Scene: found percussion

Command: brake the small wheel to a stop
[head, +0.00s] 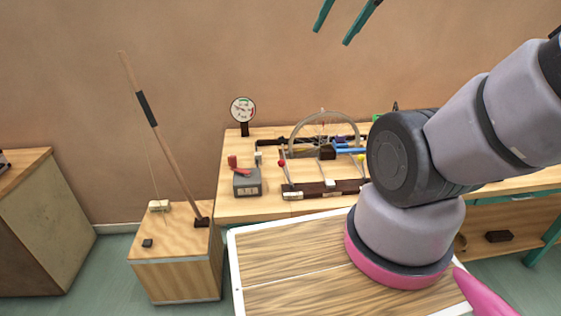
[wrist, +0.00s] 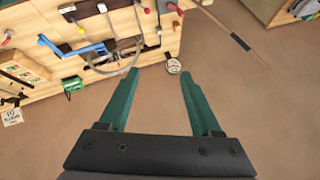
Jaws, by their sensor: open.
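The wheel (head: 355,127) shows in the head view as a pale upright rim with thin spokes, standing on the workbench. Its lower part is hidden behind bench parts, and I cannot tell whether it turns. In the wrist view its curved rim (wrist: 104,71) shows left of my fingers, beside the bench parts. My gripper (head: 332,36) has teal fingers, open and empty, high in front of the wall and above the bench in the head view. In the wrist view the gripper (wrist: 159,75) is apart from the wheel, with bare wall between its fingers.
A round dial (head: 243,109) stands at the bench's back left. A grey box (head: 247,183) with a red part sits at the front left. Red- and yellow-tipped levers and a blue part (head: 350,149) crowd the wheel. A tilted pole (head: 160,135) rises from a wooden block. My arm hides the bench's right.

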